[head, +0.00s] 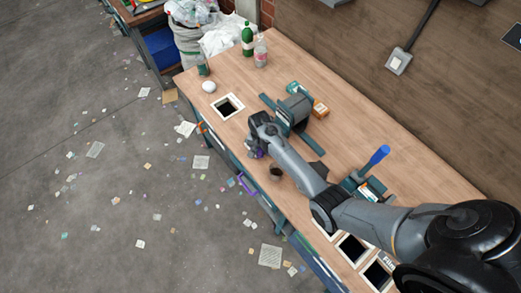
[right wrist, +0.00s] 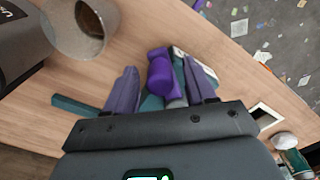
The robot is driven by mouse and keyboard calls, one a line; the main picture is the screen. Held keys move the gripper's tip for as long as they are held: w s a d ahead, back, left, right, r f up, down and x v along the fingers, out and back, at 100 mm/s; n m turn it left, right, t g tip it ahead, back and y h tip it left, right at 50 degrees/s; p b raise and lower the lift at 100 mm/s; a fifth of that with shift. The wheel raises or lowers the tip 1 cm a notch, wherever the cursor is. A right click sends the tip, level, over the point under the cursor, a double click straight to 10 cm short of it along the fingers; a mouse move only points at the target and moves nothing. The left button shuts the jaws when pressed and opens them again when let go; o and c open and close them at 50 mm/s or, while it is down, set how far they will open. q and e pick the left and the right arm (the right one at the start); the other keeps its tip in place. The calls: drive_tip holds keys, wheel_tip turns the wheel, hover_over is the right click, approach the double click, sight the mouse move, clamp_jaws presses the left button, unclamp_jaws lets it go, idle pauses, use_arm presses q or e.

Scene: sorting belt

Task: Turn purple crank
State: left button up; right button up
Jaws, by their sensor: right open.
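The purple crank handle (right wrist: 162,74) shows in the right wrist view as a short, thick purple cylinder. My right gripper (right wrist: 159,66) is open, with one finger on each side of the handle and visible gaps between. Whether a finger touches it I cannot tell. In the head view my right gripper (head: 256,151) is at the front edge of the workbench, beside a grey and teal machine (head: 296,108). It hides most of the crank there; only a little purple shows. My left gripper is not in view.
A blue-handled device (head: 375,160) stands to the right. White-framed openings (head: 228,106) are set in the wooden bench (head: 345,110). Bottles (head: 247,40) stand at the back left.

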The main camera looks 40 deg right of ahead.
drive_tip(key=shift+f, duration=0.4)
clamp_jaws()
